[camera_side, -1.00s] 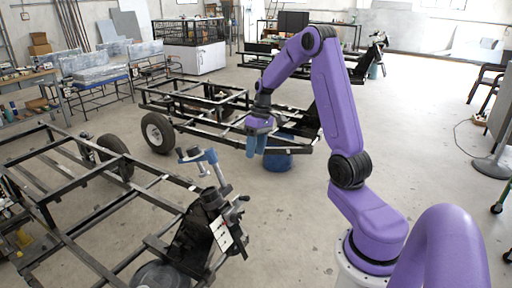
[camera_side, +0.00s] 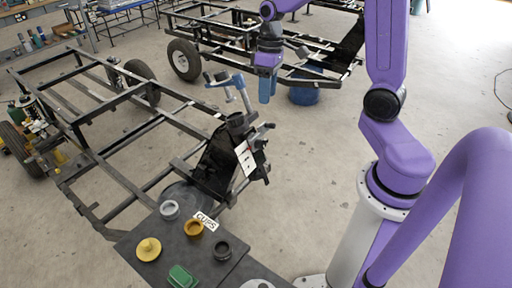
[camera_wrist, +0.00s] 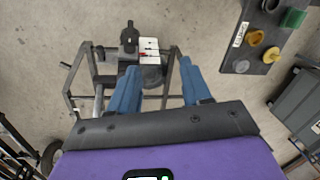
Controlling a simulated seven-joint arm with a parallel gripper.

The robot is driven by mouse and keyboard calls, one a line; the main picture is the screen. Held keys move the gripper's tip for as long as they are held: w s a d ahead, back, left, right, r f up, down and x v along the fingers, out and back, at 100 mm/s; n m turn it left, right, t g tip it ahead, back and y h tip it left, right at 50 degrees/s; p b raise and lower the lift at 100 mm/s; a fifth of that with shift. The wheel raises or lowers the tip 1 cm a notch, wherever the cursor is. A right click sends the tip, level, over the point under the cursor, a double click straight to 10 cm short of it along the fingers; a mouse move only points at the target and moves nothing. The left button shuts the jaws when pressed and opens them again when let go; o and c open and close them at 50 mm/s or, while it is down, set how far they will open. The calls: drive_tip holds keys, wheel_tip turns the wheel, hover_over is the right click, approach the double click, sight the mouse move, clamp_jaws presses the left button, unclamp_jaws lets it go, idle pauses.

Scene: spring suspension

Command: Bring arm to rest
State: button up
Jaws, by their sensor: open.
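My gripper (camera_side: 268,90), with two blue fingers, hangs pointing down from my purple arm in the side view. In the wrist view my gripper (camera_wrist: 159,68) is open. Its fingers stand well apart with nothing between them but the floor and a frame far below. The near black chassis frame (camera_side: 165,122) stands on the floor to the left of my arm. Its end with a white plate (camera_side: 245,158) also shows between and beyond the fingers in the wrist view (camera_wrist: 148,45).
A dark table labelled CUPS (camera_side: 165,235) stands at the front, holding a yellow piece (camera_side: 149,249), a green block (camera_side: 183,277) and several small cups. A second chassis (camera_side: 215,38) and a blue drum (camera_side: 304,95) stand behind my gripper. Open floor lies between the frames and my base.

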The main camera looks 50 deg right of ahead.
drive_tip(key=s+a+n, duration=0.4)
drive_tip(key=s+a, duration=0.1)
drive_tip(key=s, duration=0.5)
drive_tip(key=s+a+r+n+t+h, duration=0.1)
drive_tip(key=s+a+n, duration=0.4)
drive_tip(key=s, duration=0.6)
drive_tip(key=shift+s+a+r, duration=0.25)
drive_tip(key=shift+a, duration=0.2)
